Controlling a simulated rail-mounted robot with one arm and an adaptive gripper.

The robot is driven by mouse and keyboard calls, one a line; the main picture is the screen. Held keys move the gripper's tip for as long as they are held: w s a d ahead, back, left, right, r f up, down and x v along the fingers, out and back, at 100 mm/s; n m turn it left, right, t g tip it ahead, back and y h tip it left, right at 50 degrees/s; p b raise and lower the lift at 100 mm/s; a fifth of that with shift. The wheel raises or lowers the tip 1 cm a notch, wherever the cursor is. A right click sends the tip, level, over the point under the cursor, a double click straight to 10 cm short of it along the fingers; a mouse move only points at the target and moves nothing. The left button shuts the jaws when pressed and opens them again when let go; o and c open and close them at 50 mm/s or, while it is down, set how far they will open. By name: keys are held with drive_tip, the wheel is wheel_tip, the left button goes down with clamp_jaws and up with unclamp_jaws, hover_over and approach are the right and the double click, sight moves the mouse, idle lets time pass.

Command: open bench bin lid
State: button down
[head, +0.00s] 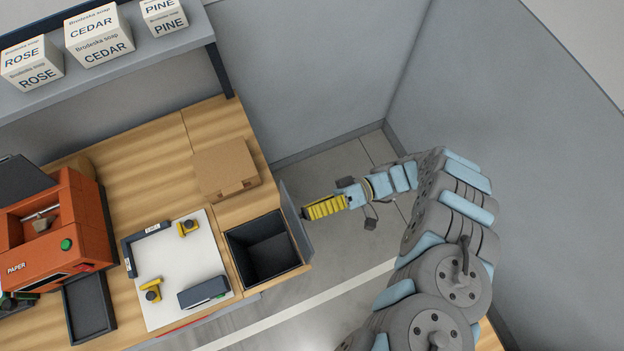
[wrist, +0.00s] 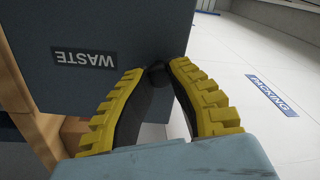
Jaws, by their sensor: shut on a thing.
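The bench bin (head: 232,262) is a dark open box set into the right end of the wooden bench, and its empty-looking inside shows. Its grey lid (head: 297,222) stands swung up at the bin's right edge, off the opening. In the wrist view the lid (wrist: 95,25) fills the upper left and bears an upside-down WASTE label (wrist: 85,59). My gripper (head: 306,212) is at the lid's right face. Its yellow fingers (wrist: 155,76) are shut on a small dark knob (wrist: 158,73) on the lid.
A cardboard box (head: 225,168) lies on the bench behind the bin. A white board (head: 180,268) with yellow pieces and an orange machine (head: 58,225) are to the left. Grey walls enclose the right; the floor between is clear, with a PACKING label (wrist: 272,95).

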drive_tip(key=c, duration=0.9)
unclamp_jaws()
drive_tip(key=shift+o, duration=0.2)
wheel_tip(320, 180, up, 10)
idle(0.5)
idle(0.5)
